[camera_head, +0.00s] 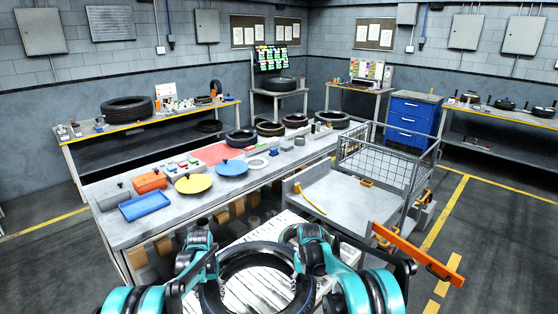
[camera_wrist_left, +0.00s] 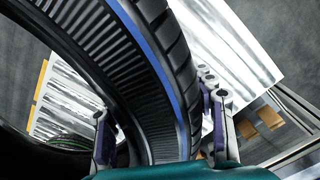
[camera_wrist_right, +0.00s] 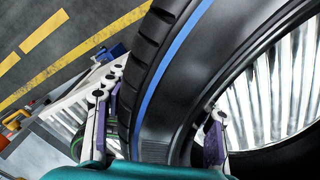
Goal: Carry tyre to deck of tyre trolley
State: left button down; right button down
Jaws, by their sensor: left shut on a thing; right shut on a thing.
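A black tyre (camera_head: 256,247) with a blue stripe is at the bottom centre of the head view, lying roughly flat between my two arms. My left gripper (camera_head: 200,265) is shut on its left rim, one finger inside the hole and one outside, as the left wrist view (camera_wrist_left: 160,118) shows. My right gripper (camera_head: 312,258) is shut on the right rim the same way; it also shows in the right wrist view (camera_wrist_right: 160,118). I cannot tell the tyre's height above the slatted surface below.
A slatted metal surface (camera_head: 262,288) lies under the tyre. A wire-mesh side (camera_head: 380,172) and an orange bar (camera_head: 418,256) border the trolley. A long bench (camera_head: 110,228) with plates, trays and several tyres stands left of the trolley. Floor to the right is open.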

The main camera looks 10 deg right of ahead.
aim_at(348, 199)
jog(key=l+u, duration=0.15)
jog(key=l, duration=0.7)
jog(key=k+l+u, duration=0.15)
jog(key=l, duration=0.7)
jog(key=i+l+u, duration=0.1)
jog(key=l, duration=0.45)
jog(key=i+l+u, duration=0.1)
jog(key=i+l, duration=0.15)
jog(key=l, duration=0.3)
jog(key=i+l, duration=0.15)
jog(key=l, duration=0.45)
jog(key=i+l+u, duration=0.15)
jog(key=l, duration=0.45)
jog(key=i+l+u, duration=0.1)
jog(key=l, duration=0.45)
jog(key=i+l+u, duration=0.1)
jog(key=l, duration=0.55)
jog(key=i+l, duration=0.1)
jog(key=l, duration=0.5)
jog(key=i+l+u, duration=0.1)
jog(key=i+l, duration=0.15)
jog(key=i+l+u, duration=0.15)
jog(key=l, duration=0.35)
jog(key=i+l+u, duration=0.1)
jog(key=i+l, duration=0.15)
jog(key=l, duration=0.15)
jog(key=i+l+u, duration=0.1)
jog(key=i, duration=0.35)
